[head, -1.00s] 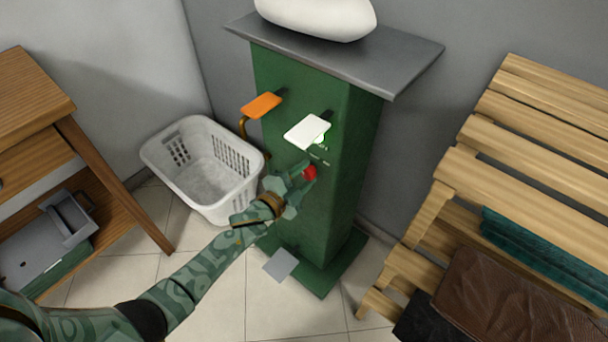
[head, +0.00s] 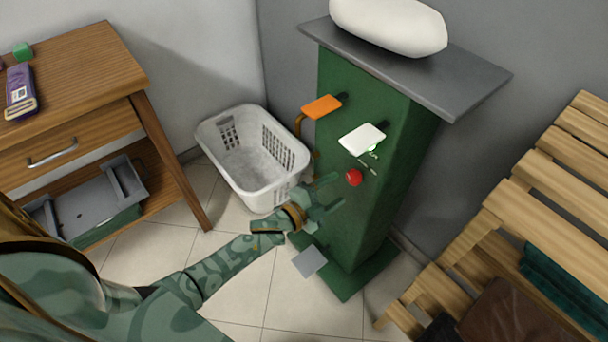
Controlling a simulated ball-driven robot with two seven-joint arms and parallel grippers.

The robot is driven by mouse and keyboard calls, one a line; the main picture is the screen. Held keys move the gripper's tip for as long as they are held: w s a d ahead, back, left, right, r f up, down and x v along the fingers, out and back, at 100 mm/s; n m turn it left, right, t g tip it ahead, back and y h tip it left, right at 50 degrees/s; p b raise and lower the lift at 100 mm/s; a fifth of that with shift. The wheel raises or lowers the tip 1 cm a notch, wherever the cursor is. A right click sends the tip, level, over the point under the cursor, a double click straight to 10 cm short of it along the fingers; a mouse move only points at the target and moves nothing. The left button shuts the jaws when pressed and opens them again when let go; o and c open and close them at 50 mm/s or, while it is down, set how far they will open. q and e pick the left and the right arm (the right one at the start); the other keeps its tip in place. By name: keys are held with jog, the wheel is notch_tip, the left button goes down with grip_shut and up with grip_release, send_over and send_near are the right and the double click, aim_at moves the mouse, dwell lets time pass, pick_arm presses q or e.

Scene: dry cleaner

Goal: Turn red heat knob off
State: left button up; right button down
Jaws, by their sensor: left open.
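The red heat knob (head: 354,177) sits on the front of the green press column (head: 385,190), below the white lever plate (head: 362,139). My left gripper (head: 338,190) is open, its two fingers pointing at the column. The fingertips are just left of and below the knob, and the knob is not between them. I cannot tell whether a fingertip touches the column. My right gripper is not in view.
An orange lever (head: 322,107) and a grey pedal (head: 310,261) stick out of the column. A white laundry basket (head: 283,152) stands left of it. A wooden desk (head: 75,75) is at left, a slatted wooden bench (head: 560,190) at right. A grey top (head: 420,75) overhangs the column.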

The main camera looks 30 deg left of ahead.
pick_arm(q)
jog(key=p+v, duration=0.2)
jog(key=v, duration=0.8)
jog(key=shift+s, duration=0.2)
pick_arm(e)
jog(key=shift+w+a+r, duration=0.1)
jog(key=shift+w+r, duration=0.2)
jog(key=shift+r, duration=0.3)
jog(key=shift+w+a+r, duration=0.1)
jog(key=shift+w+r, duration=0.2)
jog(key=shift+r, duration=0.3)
pick_arm(q)
jog(key=shift+a, duration=0.1)
